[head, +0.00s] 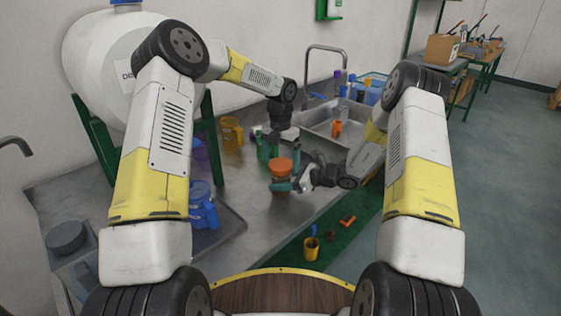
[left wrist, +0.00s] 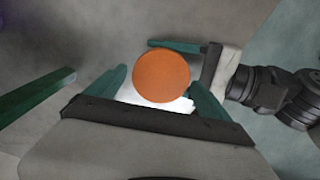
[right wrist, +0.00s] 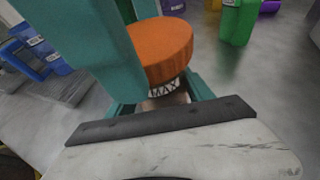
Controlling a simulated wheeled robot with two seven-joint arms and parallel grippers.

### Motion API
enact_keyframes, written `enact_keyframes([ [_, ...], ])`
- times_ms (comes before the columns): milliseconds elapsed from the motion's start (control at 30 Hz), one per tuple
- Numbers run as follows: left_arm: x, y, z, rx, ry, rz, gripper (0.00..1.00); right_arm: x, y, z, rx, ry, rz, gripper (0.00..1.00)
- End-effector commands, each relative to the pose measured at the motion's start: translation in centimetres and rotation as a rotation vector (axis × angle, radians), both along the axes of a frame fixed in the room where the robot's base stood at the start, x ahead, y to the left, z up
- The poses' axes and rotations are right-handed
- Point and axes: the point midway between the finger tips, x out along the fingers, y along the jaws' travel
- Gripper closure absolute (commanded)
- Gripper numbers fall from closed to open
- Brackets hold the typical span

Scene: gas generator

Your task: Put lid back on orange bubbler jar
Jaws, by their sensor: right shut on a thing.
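The orange lid (head: 281,166) sits level at the top of the bubbler jar (head: 280,188); it also shows in the right wrist view (right wrist: 162,48). A band marked MAX (right wrist: 166,88) shows just below the lid; whether it is fully seated I cannot tell. My right gripper (head: 285,185) is shut on the jar from the right side, below the lid. My left gripper (left wrist: 160,80) is above, with its teal fingers spread on both sides of the lid. A small gap shows beside its left finger. The jar body is mostly hidden by fingers.
Green (right wrist: 238,20) and yellow (head: 231,132) containers stand behind the jar. A blue jug (head: 203,205) is at the left, near the large white tank (head: 110,50). A sink (head: 338,128) lies behind. A yellow mug (head: 311,246) stands on the green strip in front.

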Motion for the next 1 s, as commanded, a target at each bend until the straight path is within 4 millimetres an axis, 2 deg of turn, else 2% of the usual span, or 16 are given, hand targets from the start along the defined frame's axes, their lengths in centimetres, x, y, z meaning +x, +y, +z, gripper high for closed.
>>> enact_keyframes([
  [267, 0.0, 0.0, 0.5, 0.000, 0.000, 0.001, 0.08, 0.0, 0.0, 0.0, 0.000, 0.000, 0.000, 1.00],
  [600, 0.0, 0.0, 4.4, 0.000, 0.000, 0.002, 0.08, 0.0, 0.0, 0.0, 0.000, 0.000, 0.000, 1.00],
  [1000, -0.1, 0.0, 4.4, 0.001, 0.004, 0.047, 0.06, 0.0, 0.0, 0.0, 0.000, 0.000, 0.000, 1.00],
])
